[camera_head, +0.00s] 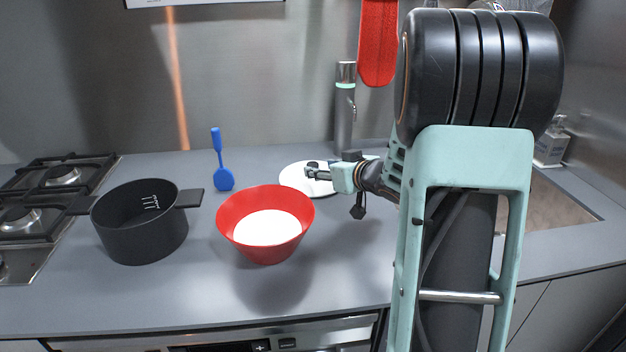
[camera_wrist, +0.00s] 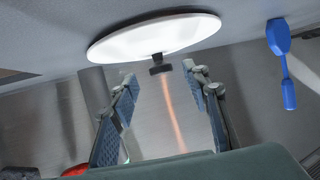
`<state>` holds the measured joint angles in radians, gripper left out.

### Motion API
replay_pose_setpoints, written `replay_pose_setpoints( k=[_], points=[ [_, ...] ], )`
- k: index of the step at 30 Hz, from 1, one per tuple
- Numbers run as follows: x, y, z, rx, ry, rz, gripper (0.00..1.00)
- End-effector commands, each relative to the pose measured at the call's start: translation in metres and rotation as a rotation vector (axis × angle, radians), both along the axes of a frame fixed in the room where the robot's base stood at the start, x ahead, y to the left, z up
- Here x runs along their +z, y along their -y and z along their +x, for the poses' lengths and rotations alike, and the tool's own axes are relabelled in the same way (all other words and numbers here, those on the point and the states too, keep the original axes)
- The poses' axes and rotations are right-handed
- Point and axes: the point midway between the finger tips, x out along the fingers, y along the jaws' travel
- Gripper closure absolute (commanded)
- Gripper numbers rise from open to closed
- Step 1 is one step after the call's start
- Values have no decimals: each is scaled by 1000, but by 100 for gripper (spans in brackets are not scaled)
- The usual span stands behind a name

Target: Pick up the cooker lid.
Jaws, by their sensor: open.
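The cooker lid (camera_head: 293,178) is a white disc with a dark knob, lying on the grey counter behind the red bowl. It also shows in the wrist view (camera_wrist: 150,38), where its knob (camera_wrist: 160,66) sticks out toward my gripper. My gripper (camera_head: 311,173) is over the right part of the lid in the head view and hides some of it. In the wrist view my gripper (camera_wrist: 159,75) has its two fingers apart, with the knob in line with the gap, near the fingertips. Nothing is held, and I cannot tell whether a finger touches the knob.
A red bowl (camera_head: 230,226) with white contents stands in front of the lid. A black pot (camera_head: 140,236) stands at left beside the stove (camera_head: 38,207). A blue spatula (camera_head: 222,178) is left of the lid. A grey cylinder (camera_head: 345,125) stands behind it. A sink (camera_head: 550,203) is at right.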

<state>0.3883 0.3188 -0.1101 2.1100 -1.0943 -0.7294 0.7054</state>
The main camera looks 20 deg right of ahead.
Motion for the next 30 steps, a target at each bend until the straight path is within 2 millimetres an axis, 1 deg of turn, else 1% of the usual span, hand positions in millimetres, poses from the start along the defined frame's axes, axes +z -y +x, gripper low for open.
replay_pose_setpoints(
  k=[5,9,13,16,22,30],
  points=[
    [-6,-3,13,0,0,-1,57],
    [-13,-8,34,2,0,-1,57],
    [-18,-10,48,-1,0,0,57],
    [-19,-11,53,-2,1,-1,57],
    [-18,-11,53,-2,1,-1,57],
    [-18,-10,53,-2,1,-1,87]
  ],
)
